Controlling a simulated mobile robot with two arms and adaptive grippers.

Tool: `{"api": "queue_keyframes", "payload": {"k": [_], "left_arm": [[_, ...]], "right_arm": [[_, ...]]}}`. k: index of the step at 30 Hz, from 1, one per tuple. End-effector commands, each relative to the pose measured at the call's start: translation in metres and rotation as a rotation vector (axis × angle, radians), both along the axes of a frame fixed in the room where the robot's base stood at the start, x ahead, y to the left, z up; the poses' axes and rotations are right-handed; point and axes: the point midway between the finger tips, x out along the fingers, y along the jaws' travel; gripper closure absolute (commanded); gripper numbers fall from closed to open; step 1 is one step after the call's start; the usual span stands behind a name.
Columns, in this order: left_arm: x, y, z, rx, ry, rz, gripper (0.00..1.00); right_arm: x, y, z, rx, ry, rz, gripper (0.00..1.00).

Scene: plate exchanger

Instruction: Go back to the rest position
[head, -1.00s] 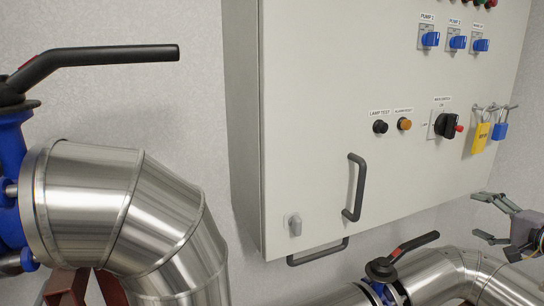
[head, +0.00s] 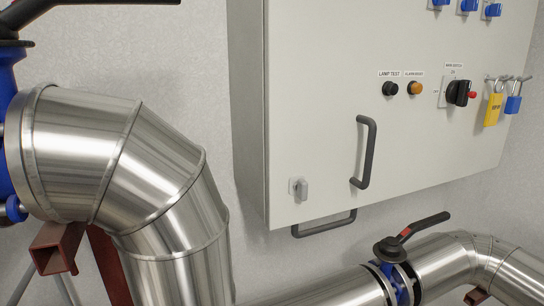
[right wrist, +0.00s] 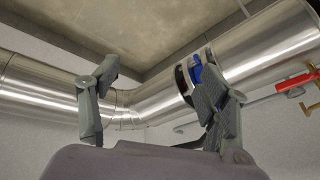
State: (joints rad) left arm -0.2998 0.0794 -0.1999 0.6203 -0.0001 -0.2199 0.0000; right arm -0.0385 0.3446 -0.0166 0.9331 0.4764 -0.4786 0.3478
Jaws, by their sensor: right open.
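My right gripper (right wrist: 155,100) shows in the right wrist view with its two grey fingers spread apart. It is open, with nothing between the fingers. I cannot tell the distance between the fingers and the pipe. Neither gripper shows in the head view, and my left gripper is in no view.
A grey control cabinet (head: 320,100) with a black handle (head: 364,152), knobs and two padlocks hangs on the wall. A large steel-clad pipe (head: 165,165) fills the left. A black valve lever (head: 425,226) sticks up from the lower pipe (head: 445,260). A red-handled valve (right wrist: 298,80) is at right in the wrist view.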

Motion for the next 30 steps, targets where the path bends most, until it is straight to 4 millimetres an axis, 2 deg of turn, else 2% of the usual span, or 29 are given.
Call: {"api": "queue_keyframes", "payload": {"k": [1, 5, 6, 9, 12, 15, 18, 21, 30], "left_arm": [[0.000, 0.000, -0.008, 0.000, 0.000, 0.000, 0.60], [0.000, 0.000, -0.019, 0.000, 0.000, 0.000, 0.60], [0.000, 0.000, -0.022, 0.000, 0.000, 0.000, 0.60], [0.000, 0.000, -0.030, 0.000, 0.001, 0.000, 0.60], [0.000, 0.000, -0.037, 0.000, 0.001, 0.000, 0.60], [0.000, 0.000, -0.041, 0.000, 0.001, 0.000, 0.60], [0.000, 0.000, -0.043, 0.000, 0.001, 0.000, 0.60], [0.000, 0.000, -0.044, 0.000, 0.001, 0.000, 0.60], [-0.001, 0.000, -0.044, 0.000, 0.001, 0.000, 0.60]], "right_arm": [[-0.031, 0.017, -0.032, -0.021, 0.051, 0.057, 0.30], [-0.104, 0.057, -0.087, -0.081, 0.159, 0.230, 0.30], [-0.128, 0.069, -0.102, -0.095, 0.191, 0.288, 0.30], [-0.187, 0.104, -0.134, -0.122, 0.260, 0.441, 0.30], [-0.239, 0.135, -0.156, -0.135, 0.313, 0.584, 0.30], [-0.279, 0.160, -0.169, -0.139, 0.345, 0.699, 0.30], [-0.304, 0.175, -0.175, -0.140, 0.361, 0.773, 0.30], [-0.315, 0.183, -0.177, -0.139, 0.368, 0.809, 0.30], [-0.317, 0.184, -0.176, -0.139, 0.369, 0.815, 0.30]]}}
